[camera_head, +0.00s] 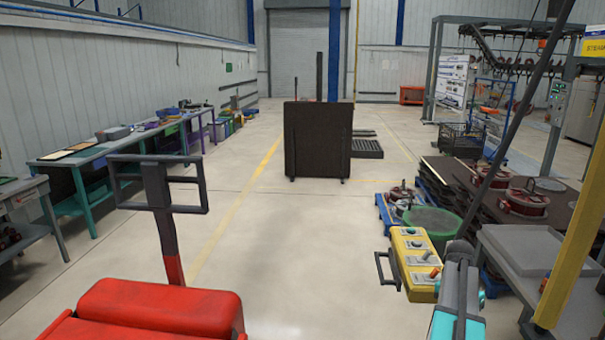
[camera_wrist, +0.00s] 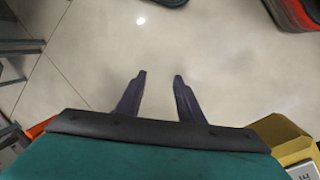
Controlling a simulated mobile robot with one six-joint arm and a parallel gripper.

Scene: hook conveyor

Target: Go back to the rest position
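My gripper (camera_wrist: 160,76) shows in the wrist view with its two dark fingers apart. Nothing is between the fingers, and pale, shiny floor (camera_wrist: 100,50) lies beyond them. In the head view I cannot clearly make out the gripper. A teal and grey part at the lower right of that view looks like part of my arm, beside a yellow box with knobs (camera_head: 414,262).
A red-covered unit (camera_head: 150,312) fills the lower left of the head view. A dark panel (camera_head: 318,140) stands ahead on open floor. Workbenches (camera_head: 110,152) line the left wall. Stacked dark boards (camera_head: 465,190), a green tub (camera_head: 432,222) and a yellow post (camera_head: 575,230) are at right.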

